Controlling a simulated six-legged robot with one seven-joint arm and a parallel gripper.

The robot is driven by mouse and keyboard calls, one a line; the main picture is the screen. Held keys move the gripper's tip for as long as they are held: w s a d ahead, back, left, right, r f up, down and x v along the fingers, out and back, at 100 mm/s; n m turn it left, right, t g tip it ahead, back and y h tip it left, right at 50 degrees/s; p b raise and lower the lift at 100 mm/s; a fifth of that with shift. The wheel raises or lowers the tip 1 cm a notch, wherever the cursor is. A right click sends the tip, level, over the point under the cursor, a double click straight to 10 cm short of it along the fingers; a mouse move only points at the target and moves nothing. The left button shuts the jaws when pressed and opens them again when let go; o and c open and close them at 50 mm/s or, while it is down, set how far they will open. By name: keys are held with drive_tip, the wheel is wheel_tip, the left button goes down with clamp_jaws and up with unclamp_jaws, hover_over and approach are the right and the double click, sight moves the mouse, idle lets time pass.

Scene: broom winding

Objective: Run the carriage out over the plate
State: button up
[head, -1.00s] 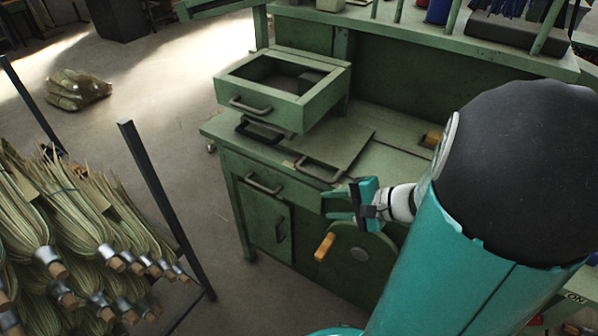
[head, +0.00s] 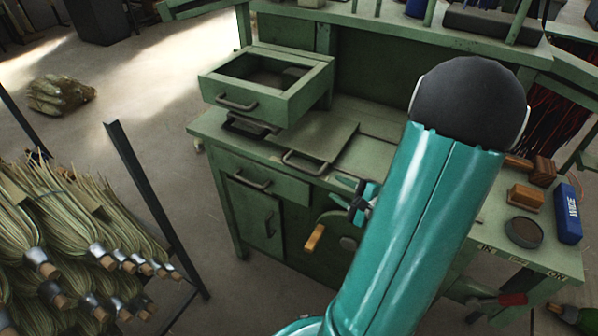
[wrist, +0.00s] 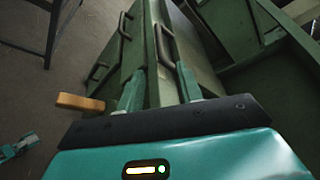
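A flat green plate-like slide (head: 325,140) with a dark bar handle (head: 306,161) at its front lies on the bench top. An open-topped green box (head: 290,105) with its own handle stands behind it to the left. I cannot tell for sure which is the carriage and which the plate. My gripper (head: 345,191) is in front of the bench edge, just right of and below the slide's handle. In the wrist view my gripper (wrist: 160,75) has its fingers apart, with a bar handle (wrist: 165,46) ahead between their tips. I see no grip on it.
A crank with a wooden knob (head: 314,238) sits low at the bench front, close to my gripper. A drawer handle (head: 245,176) sticks out to the left. A rack of broom bundles (head: 70,225) stands at left. A blue box (head: 568,214) and dark disc (head: 524,232) lie at right.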

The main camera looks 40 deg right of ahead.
sight(306, 171)
drive_tip(key=x, duration=1.3)
drive_tip(key=shift+w+f, duration=0.15)
drive_tip(key=shift+w, duration=0.15)
drive_tip(key=shift+c, duration=0.5)
clamp_jaws()
